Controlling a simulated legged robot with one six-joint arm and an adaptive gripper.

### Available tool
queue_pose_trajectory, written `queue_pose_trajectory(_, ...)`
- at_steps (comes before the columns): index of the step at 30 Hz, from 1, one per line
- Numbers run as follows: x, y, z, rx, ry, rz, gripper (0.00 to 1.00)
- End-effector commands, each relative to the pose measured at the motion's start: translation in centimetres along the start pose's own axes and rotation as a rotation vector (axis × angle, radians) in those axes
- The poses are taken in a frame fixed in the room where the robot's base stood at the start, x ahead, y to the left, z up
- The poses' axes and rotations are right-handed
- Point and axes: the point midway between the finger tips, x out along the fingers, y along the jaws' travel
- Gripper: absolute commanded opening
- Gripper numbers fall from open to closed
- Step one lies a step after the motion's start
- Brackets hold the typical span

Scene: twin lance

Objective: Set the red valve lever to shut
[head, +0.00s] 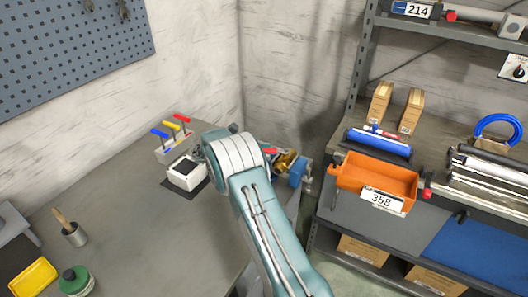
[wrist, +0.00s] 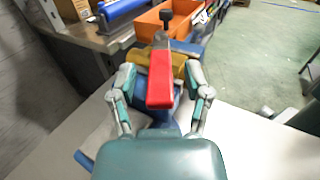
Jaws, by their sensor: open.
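The red valve lever (wrist: 160,80) lies between the two spread fingers of my gripper (wrist: 161,72) in the wrist view. It points from the brass valve body (wrist: 178,63) back toward my palm. The fingers stand apart on either side, with gaps to the lever, so my gripper is open. In the head view only a bit of the red lever (head: 270,151) shows beside my arm, with the brass valve (head: 287,161) and a blue part (head: 299,172) to its right. My arm hides the gripper there.
An orange bin (head: 376,178) and a blue roll (head: 379,144) sit on the shelf bench right of the valve. A white box (head: 187,173) and a block with coloured handles (head: 173,143) stand left of my arm. The bench's middle is clear.

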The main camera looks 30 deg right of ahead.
Motion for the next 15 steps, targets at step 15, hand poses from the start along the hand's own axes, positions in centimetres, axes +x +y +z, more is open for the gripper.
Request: queue_pose_trajectory(15, -0.1, 0.1, 6.5, 0.003, 0.001, 0.0, 0.63)
